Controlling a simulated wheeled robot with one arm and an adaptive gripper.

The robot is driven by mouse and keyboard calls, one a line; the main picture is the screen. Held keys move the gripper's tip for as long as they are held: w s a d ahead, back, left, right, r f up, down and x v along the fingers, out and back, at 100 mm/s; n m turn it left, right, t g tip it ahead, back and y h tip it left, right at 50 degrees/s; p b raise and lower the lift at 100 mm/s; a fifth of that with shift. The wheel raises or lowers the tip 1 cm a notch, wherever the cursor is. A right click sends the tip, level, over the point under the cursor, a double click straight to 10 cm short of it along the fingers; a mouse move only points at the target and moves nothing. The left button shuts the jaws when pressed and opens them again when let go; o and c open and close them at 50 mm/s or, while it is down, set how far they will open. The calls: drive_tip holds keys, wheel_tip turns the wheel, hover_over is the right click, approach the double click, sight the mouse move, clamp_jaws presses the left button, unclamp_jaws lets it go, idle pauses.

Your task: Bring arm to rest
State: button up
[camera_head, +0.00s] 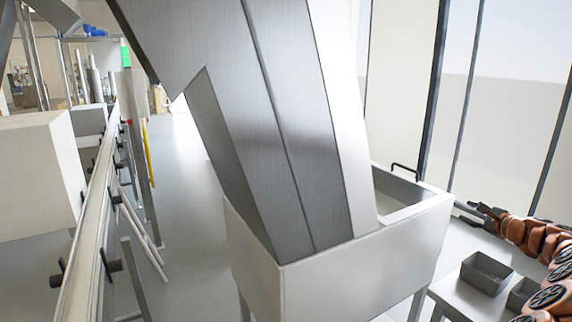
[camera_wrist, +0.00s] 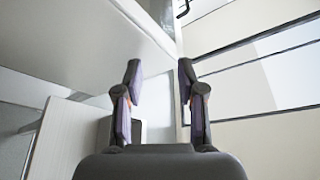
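My arm (camera_head: 540,250), orange-brown with dark joint caps, reaches in from the right edge in the head view. My gripper (camera_head: 482,213) is at its far end, small there, right of the white tub. In the wrist view my gripper (camera_wrist: 160,74) has its two dark fingers apart. Nothing shows between them, so it is open and empty. Whether it touches the tub cannot be told from the head view.
A white tub (camera_head: 340,262) on legs receives a wide steel chute (camera_head: 270,120). Grey containers (camera_head: 487,272) sit on a low table (camera_head: 462,296) below my arm. A rail (camera_head: 95,215) runs at left. Tall panels (camera_head: 510,110) stand behind. Open floor (camera_head: 180,200) lies between rail and tub.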

drive_tip(key=s+a+r+n+g+y, duration=0.1)
drive_tip(key=a+r+n+g+y, duration=0.15)
drive_tip(key=a, duration=0.85)
drive_tip(key=s+a+r+n+g+y, duration=0.15)
drive_tip(key=a+n, duration=0.25)
drive_tip(key=a, duration=0.6)
drive_tip(key=s+a+r+n+g+y, duration=0.1)
drive_tip(key=a+r+n+y, duration=0.15)
drive_tip(key=a, duration=0.85)
drive_tip(key=s+a+n+g, duration=0.45)
drive_tip(key=s+a, duration=0.35)
drive_tip(key=a, duration=0.3)
drive_tip(key=s+a+f+n+g+h, duration=0.1)
drive_tip(key=s+a+f+n+g, duration=0.2)
drive_tip(key=s, duration=0.7)
drive_tip(key=s+a+f+n+g+h, duration=0.25)
drive_tip(key=s+a+f, duration=0.2)
drive_tip(key=s, duration=0.65)
drive_tip(key=s+d+f+n+g+h, duration=0.1)
drive_tip(key=s+d+f+n+h, duration=0.1)
drive_tip(key=s, duration=0.8)
drive_tip(key=s+d+f+n+g+h, duration=0.1)
drive_tip(key=s+d+f+n+h, duration=0.1)
drive_tip(key=s+d, duration=0.5)
drive_tip(key=s+f+h, duration=0.1)
drive_tip(key=s+f, duration=0.1)
drive_tip(key=s, duration=0.1)
drive_tip(key=shift+s+f, duration=0.2)
drive_tip(key=shift+s, duration=0.05)
